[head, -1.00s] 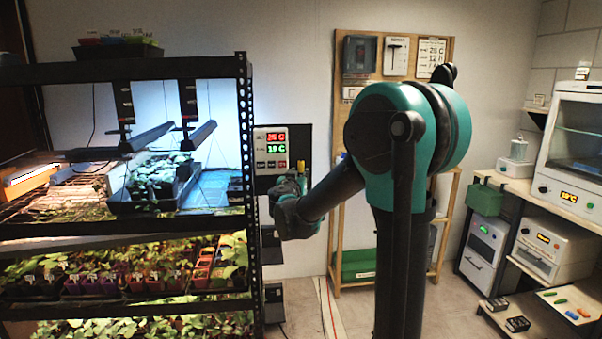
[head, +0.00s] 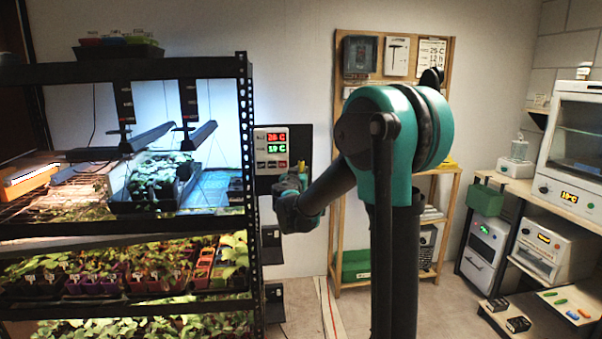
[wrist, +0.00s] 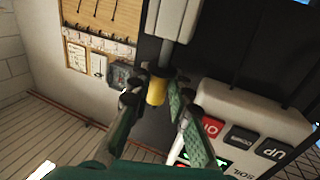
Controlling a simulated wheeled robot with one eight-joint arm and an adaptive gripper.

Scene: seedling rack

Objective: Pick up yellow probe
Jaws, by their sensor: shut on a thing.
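The yellow probe (wrist: 156,92) shows in the wrist view as a short yellow cylinder between the two fingers of my gripper (wrist: 158,98). The fingers are shut on it from both sides. A grey block (wrist: 173,20) with a thin stem sits just above the probe in that picture; I cannot tell whether they are joined. In the head view my gripper (head: 292,198) is beside the rack's right post, below the control panel (head: 270,146). There the fingers and most of the probe are hidden.
The black seedling rack (head: 247,150) with plant trays stands close left of my gripper. The white panel with buttons (wrist: 255,122) is near the fingers at right in the wrist view. A wooden shelf (head: 335,220) stands behind my arm.

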